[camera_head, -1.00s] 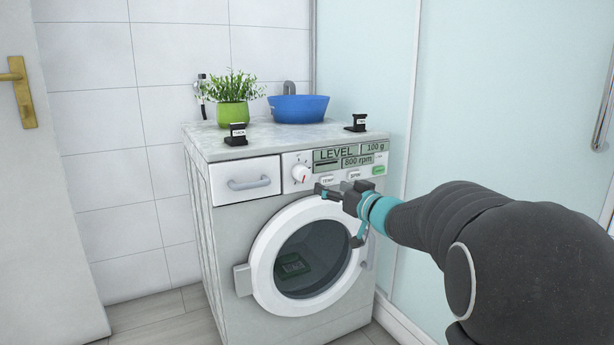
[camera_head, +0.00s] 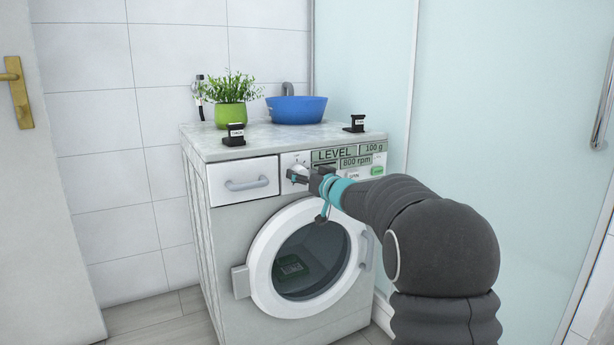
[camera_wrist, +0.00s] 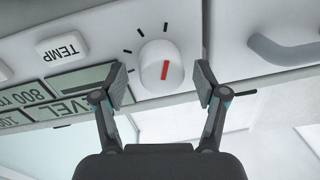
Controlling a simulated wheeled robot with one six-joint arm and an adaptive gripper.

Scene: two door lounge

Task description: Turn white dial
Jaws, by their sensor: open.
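The white dial (camera_wrist: 160,68) with a red pointer line is on the front panel of the washing machine (camera_head: 228,232). In the wrist view the panel appears turned over, and the dial sits between the two open fingers of my gripper (camera_wrist: 166,88), near their tips. A gap shows on each side, so the fingers do not appear to touch it. In the head view my gripper (camera_head: 299,177) is at the dial (camera_head: 299,165) and partly covers it.
A drawer with a grey handle (camera_head: 247,184) is left of the dial. A TEMP button (camera_wrist: 62,48) and display (camera_head: 335,155) are to its right in the head view. A blue bowl (camera_head: 297,110) and potted plant (camera_head: 231,114) stand on top. A glass panel (camera_head: 480,120) is at right.

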